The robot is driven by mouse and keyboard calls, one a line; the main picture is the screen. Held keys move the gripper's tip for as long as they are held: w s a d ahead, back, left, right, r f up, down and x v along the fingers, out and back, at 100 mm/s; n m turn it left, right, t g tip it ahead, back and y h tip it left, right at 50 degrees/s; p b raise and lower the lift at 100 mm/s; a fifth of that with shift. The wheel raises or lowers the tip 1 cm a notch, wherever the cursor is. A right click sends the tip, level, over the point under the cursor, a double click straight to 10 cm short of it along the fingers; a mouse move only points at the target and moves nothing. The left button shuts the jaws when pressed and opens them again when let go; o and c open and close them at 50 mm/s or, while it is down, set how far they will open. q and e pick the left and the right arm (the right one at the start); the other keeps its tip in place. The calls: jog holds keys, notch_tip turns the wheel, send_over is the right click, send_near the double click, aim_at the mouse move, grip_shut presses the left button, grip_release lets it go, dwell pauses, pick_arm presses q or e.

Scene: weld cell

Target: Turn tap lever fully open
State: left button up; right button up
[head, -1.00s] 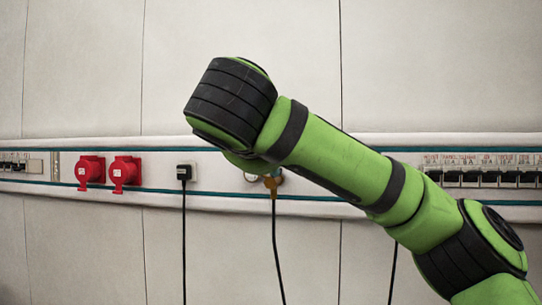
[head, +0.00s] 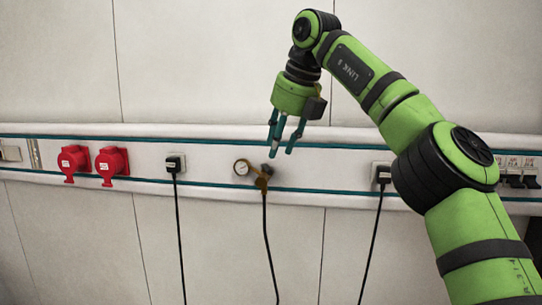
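A brass-coloured tap fitting (head: 262,181) is on the white wall rail, with a round gauge (head: 242,167) at its left and a dark hose (head: 267,240) hanging from it. The tap's lever is too small to tell apart from the fitting. My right gripper (head: 281,152) points down just above and slightly right of the fitting in the picture. Its teal fingers are spread with nothing between them; I cannot tell whether they touch the tap. My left gripper is not in view.
Two red sockets (head: 111,165) and a black plug (head: 174,163) with a hanging cable are to the left on the rail. Another black plug (head: 383,174) and breaker switches (head: 518,178) are to the right, partly behind my arm. The wall below is clear except for cables.

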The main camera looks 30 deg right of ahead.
aim_at(272, 172)
jog(key=x, duration=0.5)
jog(key=shift+w+f+p, duration=0.15)
jog(key=shift+f+p, duration=0.15)
